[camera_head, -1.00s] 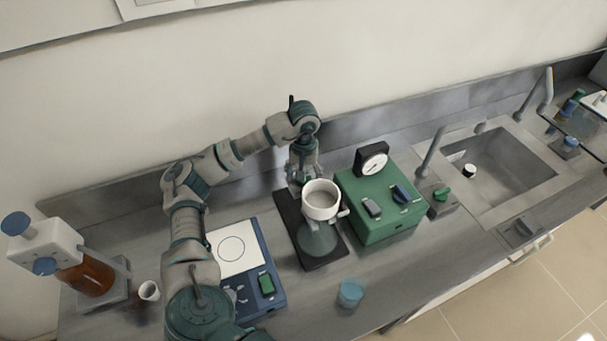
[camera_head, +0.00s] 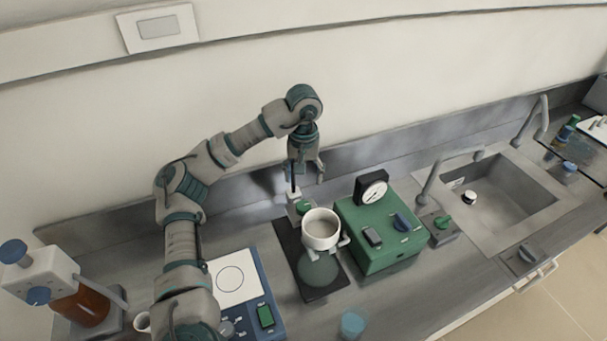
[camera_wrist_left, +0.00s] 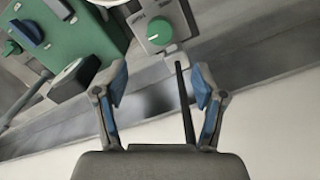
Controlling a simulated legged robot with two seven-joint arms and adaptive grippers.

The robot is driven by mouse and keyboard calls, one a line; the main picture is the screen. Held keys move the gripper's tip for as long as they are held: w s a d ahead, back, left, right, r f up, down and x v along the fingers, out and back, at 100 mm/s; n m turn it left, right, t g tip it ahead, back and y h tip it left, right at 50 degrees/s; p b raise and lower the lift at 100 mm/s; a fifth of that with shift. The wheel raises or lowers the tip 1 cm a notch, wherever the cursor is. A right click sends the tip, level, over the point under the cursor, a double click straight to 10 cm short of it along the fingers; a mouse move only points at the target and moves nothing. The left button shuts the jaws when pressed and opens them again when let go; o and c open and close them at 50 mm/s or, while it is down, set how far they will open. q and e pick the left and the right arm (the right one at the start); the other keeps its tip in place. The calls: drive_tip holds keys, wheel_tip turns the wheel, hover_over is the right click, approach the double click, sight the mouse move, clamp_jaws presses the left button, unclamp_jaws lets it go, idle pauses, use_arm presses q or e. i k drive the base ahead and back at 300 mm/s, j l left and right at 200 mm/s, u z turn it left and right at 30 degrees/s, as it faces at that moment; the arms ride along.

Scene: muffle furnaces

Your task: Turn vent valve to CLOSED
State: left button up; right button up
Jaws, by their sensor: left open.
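A round green knob (camera_wrist_left: 158,29) with a white mark sits on a small grey box (camera_wrist_left: 155,12) in the left wrist view; it looks like the vent valve, but I cannot read its setting. In the head view the knob (camera_head: 304,207) shows behind the white funnel cup. My left gripper (camera_head: 305,173) is above the knob, apart from it, pointing down. In the wrist view its fingers (camera_wrist_left: 160,82) are spread and empty. A thin dark rod (camera_wrist_left: 184,100) rises from the box between or beside the fingers. My right gripper is not in view.
A white cup on a flask (camera_head: 320,230) stands just in front of the knob. A green box (camera_head: 378,228) with a gauge (camera_head: 373,188) and blue knob (camera_head: 402,222) is to its right. A blue-edged hotplate (camera_head: 236,280) lies left, under my arm. The sink (camera_head: 500,190) is far right.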

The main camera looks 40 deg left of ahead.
sight(401, 225)
drive_tip(key=k+l, duration=0.55)
drive_tip(key=l, duration=0.15)
drive_tip(key=k+l, duration=0.6)
drive_tip(key=l, duration=0.15)
